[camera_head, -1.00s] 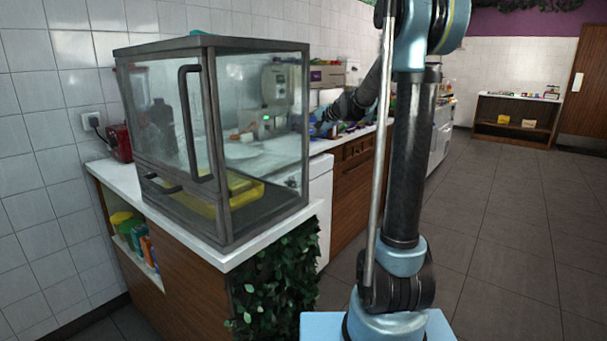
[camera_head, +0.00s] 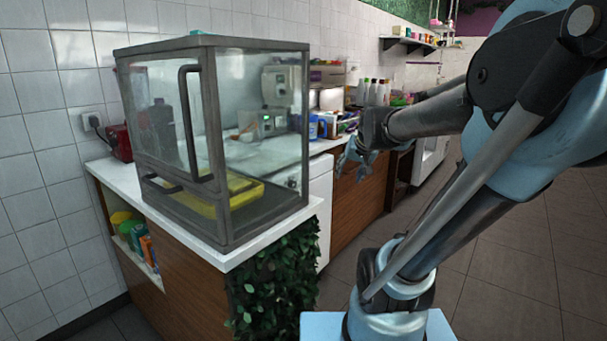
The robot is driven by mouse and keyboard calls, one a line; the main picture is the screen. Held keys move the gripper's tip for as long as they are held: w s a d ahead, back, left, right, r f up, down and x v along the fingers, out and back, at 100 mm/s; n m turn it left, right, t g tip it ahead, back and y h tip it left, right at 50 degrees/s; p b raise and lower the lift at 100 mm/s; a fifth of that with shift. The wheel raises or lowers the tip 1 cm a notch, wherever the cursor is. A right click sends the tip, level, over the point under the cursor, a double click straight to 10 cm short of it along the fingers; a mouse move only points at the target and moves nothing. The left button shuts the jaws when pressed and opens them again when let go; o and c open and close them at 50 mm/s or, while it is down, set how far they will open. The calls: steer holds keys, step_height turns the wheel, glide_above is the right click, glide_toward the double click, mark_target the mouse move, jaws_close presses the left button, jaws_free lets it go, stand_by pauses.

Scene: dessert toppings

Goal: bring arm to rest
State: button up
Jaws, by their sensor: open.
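My gripper (camera_head: 350,161) is at the end of my grey and light-blue arm, in the middle of the head view. It is open and looks empty. It hangs in front of the wooden counter drawers, to the right of the glass display case (camera_head: 217,190). My arm bends over from the right side of the picture and points left toward the counter. My upper arm links hide much of the right side of the room.
The display case stands on a white counter (camera_head: 95,169) with a leafy plant (camera_head: 275,285) on its near end. A yellow tray (camera_head: 243,191) is inside the case. Bottles (camera_head: 372,93) stand further back. A wall shelf (camera_head: 408,43) hangs behind.

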steer(key=s+d+f+n+g+h, duration=0.1)
steer(key=s+d+f+g, duration=0.1)
steer(key=s+f, duration=0.5)
steer(key=s+d+f+g, duration=0.1)
steer(key=s+f+g, duration=0.2)
steer(key=s+f, duration=0.4)
steer(key=s, duration=0.7)
steer(key=shift+s+d+f+n+h, duration=0.3)
steer(key=shift+d+f+n+h, duration=0.05)
steer(key=shift+d+n+h, duration=0.05)
